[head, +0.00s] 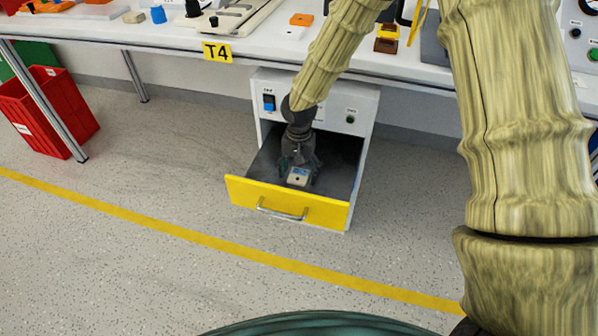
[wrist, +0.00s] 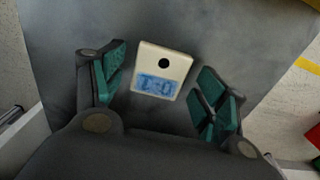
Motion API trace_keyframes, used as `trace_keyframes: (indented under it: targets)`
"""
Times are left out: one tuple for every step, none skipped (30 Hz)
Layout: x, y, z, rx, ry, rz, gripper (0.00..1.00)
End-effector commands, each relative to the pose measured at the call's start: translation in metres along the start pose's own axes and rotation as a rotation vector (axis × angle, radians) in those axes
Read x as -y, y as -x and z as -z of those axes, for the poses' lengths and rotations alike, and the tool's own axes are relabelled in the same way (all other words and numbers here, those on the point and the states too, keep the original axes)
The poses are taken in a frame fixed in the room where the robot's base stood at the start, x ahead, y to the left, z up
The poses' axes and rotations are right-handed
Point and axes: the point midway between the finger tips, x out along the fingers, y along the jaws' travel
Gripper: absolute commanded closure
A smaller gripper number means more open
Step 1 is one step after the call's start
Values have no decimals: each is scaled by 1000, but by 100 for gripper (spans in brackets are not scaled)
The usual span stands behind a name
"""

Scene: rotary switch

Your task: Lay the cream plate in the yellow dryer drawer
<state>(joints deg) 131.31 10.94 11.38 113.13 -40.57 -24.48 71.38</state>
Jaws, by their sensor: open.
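The cream plate (wrist: 163,69), with a black hole and a blue label, lies on the grey floor of the drawer. It also shows small in the head view (head: 298,177). The yellow-fronted dryer drawer (head: 327,212) is pulled open under the bench. My gripper (wrist: 160,90) is inside the drawer, pointing down, with its green-padded fingers spread on either side of the plate. A gap shows between the plate and each finger in the wrist view. In the head view my gripper (head: 298,172) partly hides the drawer floor.
The white dryer housing (head: 363,115) stands behind the drawer, with a blue switch (head: 269,103) and a green button. The bench edge (head: 150,45) runs above. A red crate (head: 50,110) stands on the left. The floor before the drawer is clear.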

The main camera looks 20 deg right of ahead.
Motion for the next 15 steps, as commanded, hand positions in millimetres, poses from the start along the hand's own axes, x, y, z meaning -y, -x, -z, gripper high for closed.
trace_keyframes:
  targets:
    - [0, 8, 0, -2, 0, 1, 27]
    - [0, 11, 1, -2, 0, 1, 27]
    - [0, 17, 1, -3, 0, 0, 27]
    - [0, 22, 1, -2, 0, 0, 27]
    - [0, 27, 1, -2, 0, 0, 27]
    - [0, 35, 1, -3, 0, 0, 27]
    - [1, 41, 1, -3, -1, 0, 27]
    - [1, 46, 1, -3, 0, 0, 27]
    - [1, 54, 0, -3, 0, 0, 27]
    - [1, 60, 1, -3, -1, 1, 27]
    - [1, 65, 1, -3, 1, 1, 27]
    - [1, 72, 0, -3, 0, 0, 27]
    - [0, 77, 0, -2, -1, 0, 27]
    - [0, 82, 0, -2, 0, 0, 27]
    - [0, 89, 0, -2, 1, 0, 27]
